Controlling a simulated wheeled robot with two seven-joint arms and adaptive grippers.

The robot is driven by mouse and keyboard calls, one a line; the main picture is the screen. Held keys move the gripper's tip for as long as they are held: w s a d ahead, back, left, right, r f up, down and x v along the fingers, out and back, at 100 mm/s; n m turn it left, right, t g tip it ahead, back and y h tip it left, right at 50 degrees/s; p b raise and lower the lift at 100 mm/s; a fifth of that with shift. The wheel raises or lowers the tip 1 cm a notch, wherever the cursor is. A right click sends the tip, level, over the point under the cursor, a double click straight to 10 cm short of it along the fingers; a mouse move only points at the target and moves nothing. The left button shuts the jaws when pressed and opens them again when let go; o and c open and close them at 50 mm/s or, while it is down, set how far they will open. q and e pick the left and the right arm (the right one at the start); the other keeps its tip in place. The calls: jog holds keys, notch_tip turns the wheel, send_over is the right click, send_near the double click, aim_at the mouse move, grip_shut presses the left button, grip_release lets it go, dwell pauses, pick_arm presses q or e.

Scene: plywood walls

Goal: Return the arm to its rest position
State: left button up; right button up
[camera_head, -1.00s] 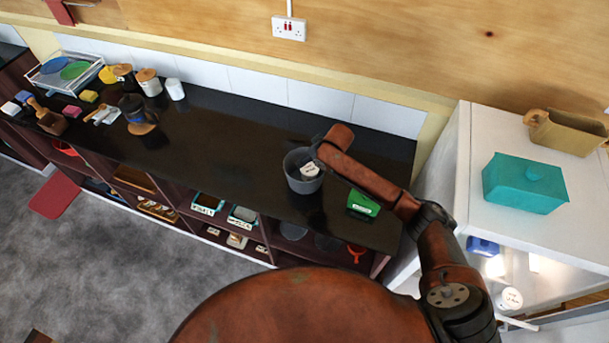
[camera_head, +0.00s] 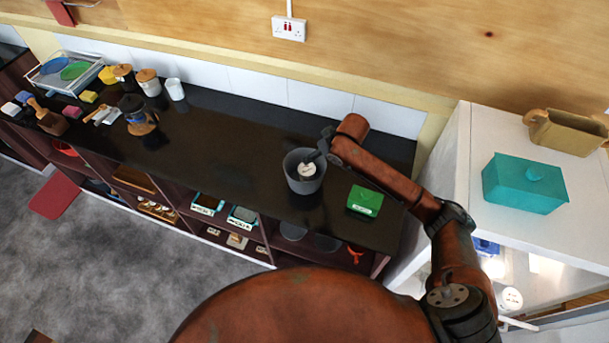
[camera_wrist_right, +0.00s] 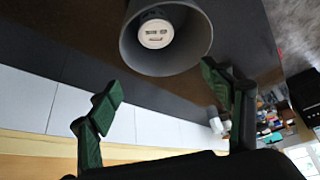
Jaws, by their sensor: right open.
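My right arm reaches from the lower right over the black counter (camera_head: 225,150) in the head view. My right gripper (camera_head: 318,157) is above the rim of a grey pot (camera_head: 305,184), mostly hidden behind my wrist there. In the right wrist view the gripper (camera_wrist_right: 160,85) is open, its green fingers wide apart with nothing between them. The grey pot (camera_wrist_right: 128,45) shows beyond the fingertips, with a round white item (camera_wrist_right: 156,34) inside it. That white item also shows in the head view (camera_head: 307,170). My left gripper is not in view.
A green box (camera_head: 364,200) stands right of the pot. A white cabinet (camera_head: 470,190) with a teal container (camera_head: 524,184) stands at the right. Jars, a white cup (camera_head: 174,89) and a dish rack (camera_head: 66,72) fill the counter's left end. The counter's middle is clear.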

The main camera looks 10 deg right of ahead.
jog(key=shift+v, duration=1.45)
jog(key=shift+f, duration=0.1)
